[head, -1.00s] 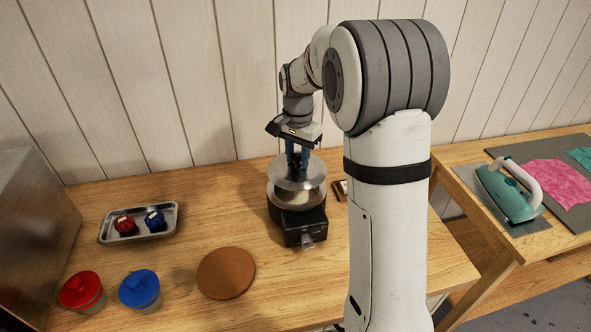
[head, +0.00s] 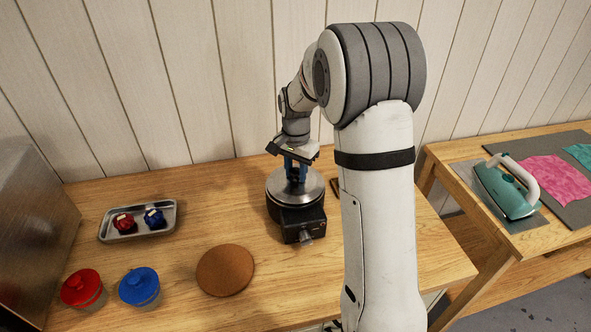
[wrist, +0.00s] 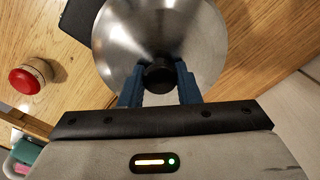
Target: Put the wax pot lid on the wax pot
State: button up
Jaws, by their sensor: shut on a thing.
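The wax pot (head: 290,216) is a dark, round pot with a boxy front and a knob, standing on the wooden table. The wax pot lid (head: 312,186) is a round silver metal disc with a black knob. It lies level over the pot's top and looks seated on the rim. My gripper (head: 296,176) is above it, shut on the lid's knob. In the wrist view the blue fingers of my gripper (wrist: 160,85) hold the black knob from both sides, and the lid (wrist: 150,35) hides the pot's opening.
A round cork mat (head: 225,270) lies in front of the pot. A red-lidded jar (head: 83,288) and a blue-lidded jar (head: 139,287) stand front left. A metal tray (head: 167,228) holds a red and a blue item. An iron (head: 506,188) rests on the right table.

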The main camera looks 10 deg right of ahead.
aim_at(296, 170)
jog(key=shift+f, duration=0.2)
jog(key=o, duration=1)
jog(key=shift+o, duration=0.2)
jog(key=shift+r+p, duration=0.4)
jog(key=shift+r, duration=0.15)
notch_tip(296, 170, up, 12)
jog(key=b, duration=0.2)
jog(key=s+f+n+t, duration=0.1)
jog(key=s+n, duration=0.8)
jog(key=s, duration=1.8)
jog(key=t, duration=0.2)
jog(key=shift+s+a+f+t, duration=0.2)
jog(key=shift+s+f+t, duration=0.1)
jog(key=shift+s, duration=0.1)
